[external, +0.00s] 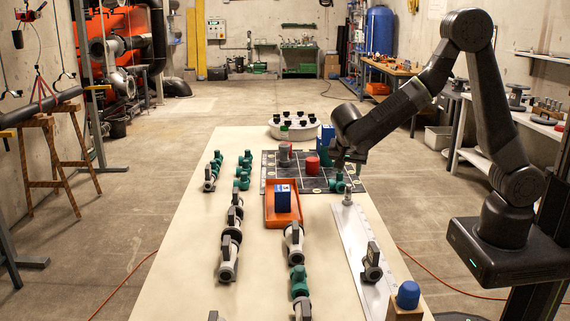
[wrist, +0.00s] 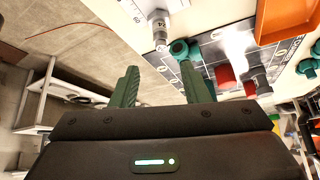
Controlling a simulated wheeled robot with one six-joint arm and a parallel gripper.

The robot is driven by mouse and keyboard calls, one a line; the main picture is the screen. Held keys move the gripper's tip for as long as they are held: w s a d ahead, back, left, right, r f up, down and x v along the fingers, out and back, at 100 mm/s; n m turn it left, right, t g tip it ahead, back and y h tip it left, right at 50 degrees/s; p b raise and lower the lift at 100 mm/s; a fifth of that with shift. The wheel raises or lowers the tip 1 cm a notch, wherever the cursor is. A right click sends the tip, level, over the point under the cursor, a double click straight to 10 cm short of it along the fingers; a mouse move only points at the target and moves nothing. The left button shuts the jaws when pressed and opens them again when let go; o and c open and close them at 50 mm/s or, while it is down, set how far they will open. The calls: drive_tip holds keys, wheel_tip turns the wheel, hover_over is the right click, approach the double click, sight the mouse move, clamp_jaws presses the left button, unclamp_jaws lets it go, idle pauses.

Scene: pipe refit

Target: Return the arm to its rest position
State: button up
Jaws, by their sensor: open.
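My arm is bent over the right side of the long table (external: 175,270), its elbow raised high. My gripper (external: 350,160) is above the table, near the right edge of the dark gridded mat (external: 325,180). In the wrist view its two green fingers stand apart with nothing between them (wrist: 160,70). A small silver fitting (external: 348,197) stands just below the gripper at the far end of a white ruler-like strip (external: 358,235). The fitting also shows in the wrist view (wrist: 160,24), beyond the fingers and apart from them.
A red cylinder (external: 312,165), a blue box (external: 326,138) and green fittings stand on or by the mat. An orange tray (external: 268,212) holds a blue box (external: 282,197). Several pipe fittings line the table. A round white holder (external: 293,133) stands at the back. Floor left of the table is open.

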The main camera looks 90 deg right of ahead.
sight(349, 186)
drive_tip(key=p+x, duration=0.1)
drive_tip(key=x, duration=0.7)
drive_tip(key=shift+s+d+f, duration=0.15)
drive_tip(key=shift+f, duration=0.1)
drive_tip(key=shift+d+f, duration=0.15)
drive_tip(key=shift+f, duration=0.15)
drive_tip(key=shift+r, duration=1.85)
